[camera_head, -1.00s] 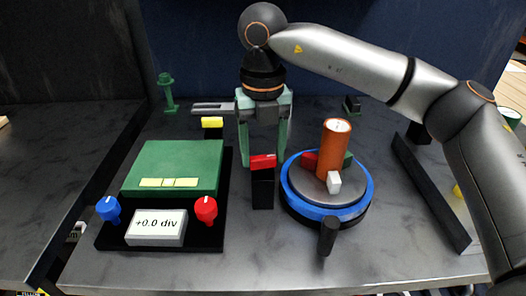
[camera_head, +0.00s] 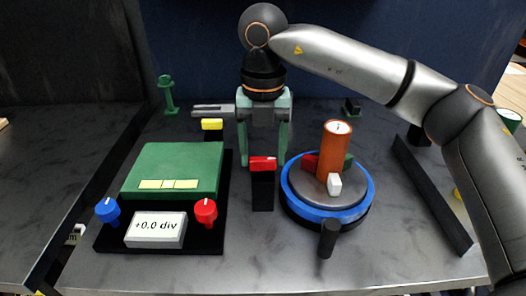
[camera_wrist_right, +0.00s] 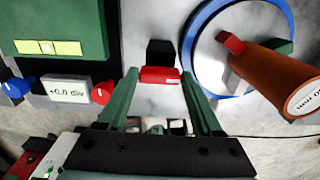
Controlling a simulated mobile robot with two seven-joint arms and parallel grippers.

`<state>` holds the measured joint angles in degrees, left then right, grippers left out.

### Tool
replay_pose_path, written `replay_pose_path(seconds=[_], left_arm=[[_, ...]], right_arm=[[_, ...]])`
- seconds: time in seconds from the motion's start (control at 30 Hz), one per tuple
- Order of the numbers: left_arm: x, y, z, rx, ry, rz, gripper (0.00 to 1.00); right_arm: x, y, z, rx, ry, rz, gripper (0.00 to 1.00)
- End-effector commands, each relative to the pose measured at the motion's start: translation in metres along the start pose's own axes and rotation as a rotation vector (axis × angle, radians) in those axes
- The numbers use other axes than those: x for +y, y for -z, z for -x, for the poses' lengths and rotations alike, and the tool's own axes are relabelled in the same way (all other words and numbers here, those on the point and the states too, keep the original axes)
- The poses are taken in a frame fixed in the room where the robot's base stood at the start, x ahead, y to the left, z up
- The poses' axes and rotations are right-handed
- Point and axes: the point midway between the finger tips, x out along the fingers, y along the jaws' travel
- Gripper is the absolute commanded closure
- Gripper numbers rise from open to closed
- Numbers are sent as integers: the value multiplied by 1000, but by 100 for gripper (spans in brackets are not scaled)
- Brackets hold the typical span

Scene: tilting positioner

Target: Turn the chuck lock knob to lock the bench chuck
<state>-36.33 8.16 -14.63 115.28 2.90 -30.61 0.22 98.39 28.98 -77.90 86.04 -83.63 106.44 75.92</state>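The bench chuck (camera_head: 300,202) is a round grey plate with a blue ring and black base. Red, green and white jaws stand around an upright orange cylinder (camera_head: 333,150) on it. A red knob (camera_head: 263,164) tops a black post left of the chuck; I take it for the chuck lock knob. It also shows in the right wrist view (camera_wrist_right: 160,76). My right gripper (camera_head: 264,155) points down over it, open, with one green finger on each side. Gaps show between the fingers and the knob in the wrist view. My left gripper is out of view.
A green block (camera_head: 172,165) with a blue knob (camera_head: 107,210), a red dial knob (camera_head: 206,211) and a "+0.0 div" display (camera_head: 156,229) stands at left. A black handle (camera_head: 328,238) projects at the chuck's front. A black bar (camera_head: 432,193) lies at right.

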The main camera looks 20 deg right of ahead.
Motion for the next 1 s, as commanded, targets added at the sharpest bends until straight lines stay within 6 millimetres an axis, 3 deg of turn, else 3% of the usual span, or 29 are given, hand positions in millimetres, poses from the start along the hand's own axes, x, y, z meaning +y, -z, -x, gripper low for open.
replay_pose_path(seconds=[0.03, 0.23, 0.57, 0.67, 1.0], left_arm=[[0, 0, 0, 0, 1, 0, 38], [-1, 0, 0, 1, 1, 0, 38], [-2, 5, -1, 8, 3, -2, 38], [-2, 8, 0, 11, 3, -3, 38], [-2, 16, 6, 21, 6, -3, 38]], right_arm=[[0, 0, 1, -1, -1, 0, 26], [0, 0, 0, 1, 0, 2, 5], [0, 0, 6, 1, 0, 4, 5], [1, 0, 20, -1, -1, 4, 5], [0, 0, 94, -2, -1, 3, 5]])
